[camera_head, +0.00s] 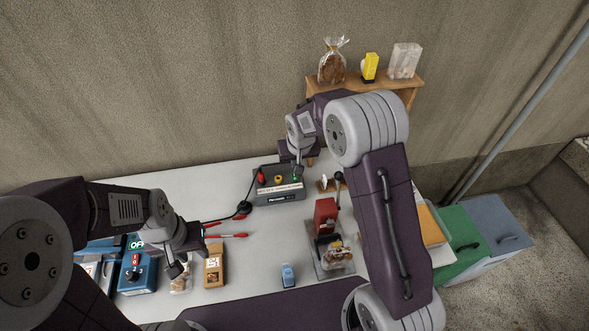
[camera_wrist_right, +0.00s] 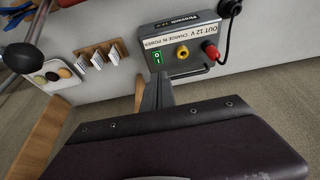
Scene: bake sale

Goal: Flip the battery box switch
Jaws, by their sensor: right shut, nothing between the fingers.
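The battery box (camera_head: 268,198) is a dark grey case at the back of the table, with a red and a yellow terminal on top. In the right wrist view, the battery box (camera_wrist_right: 182,38) shows a small green rocker switch (camera_wrist_right: 157,57) with white marks beside the yellow terminal. My right gripper (camera_wrist_right: 161,76) is shut and empty, its tips just short of the switch in that view; contact cannot be told. In the head view, my right gripper (camera_head: 298,172) hangs over the box's right end. My left gripper (camera_head: 183,265) is over the left front of the table; its opening is unclear.
A black cable and plug (camera_head: 243,208) lie left of the box. A red press (camera_head: 325,215) stands right of centre. A wooden rack with cards (camera_wrist_right: 101,53) is near the box. A blue box (camera_head: 137,277) and brown packet (camera_head: 214,266) are near my left gripper.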

